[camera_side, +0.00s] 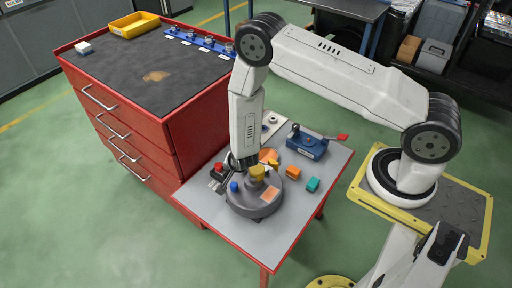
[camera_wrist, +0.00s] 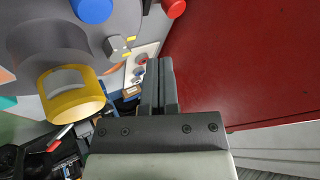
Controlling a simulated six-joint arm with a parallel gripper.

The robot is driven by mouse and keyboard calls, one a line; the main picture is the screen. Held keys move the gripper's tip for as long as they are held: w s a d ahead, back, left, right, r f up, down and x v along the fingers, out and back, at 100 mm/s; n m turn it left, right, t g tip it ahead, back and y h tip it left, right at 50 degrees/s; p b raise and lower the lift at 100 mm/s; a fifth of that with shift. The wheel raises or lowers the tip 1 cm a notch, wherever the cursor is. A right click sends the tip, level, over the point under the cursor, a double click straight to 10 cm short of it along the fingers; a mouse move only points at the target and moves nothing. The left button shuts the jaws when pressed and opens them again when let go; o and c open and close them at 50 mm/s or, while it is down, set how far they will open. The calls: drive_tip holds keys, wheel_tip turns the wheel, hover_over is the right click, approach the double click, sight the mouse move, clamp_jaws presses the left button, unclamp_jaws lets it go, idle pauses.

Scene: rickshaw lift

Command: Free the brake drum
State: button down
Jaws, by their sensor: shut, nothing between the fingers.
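The brake drum (camera_side: 262,208) is a wide grey disc lying on the small red-framed table. In the wrist view, the drum (camera_wrist: 60,15) is at upper left, with the blue cap (camera_wrist: 92,9) at the top edge and the yellow cap (camera_wrist: 70,92) below. A red knob (camera_wrist: 173,7) shows at the top edge. My gripper (camera_wrist: 159,62) is shut and empty, close beside the drum; its tips are hard to make out in the side view.
A blue fixture with a red lever (camera_side: 308,146) stands behind the drum. An orange block (camera_side: 293,173) and a teal block (camera_side: 312,185) lie to its right. The red drawer cabinet (camera_side: 185,125) rises close on the left. The table's front right is clear.

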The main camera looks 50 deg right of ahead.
sight(227, 173)
drive_tip(key=shift+f, duration=0.1)
drive_tip(key=shift+x, duration=4.85)
drive_tip(key=shift+w, duration=0.1)
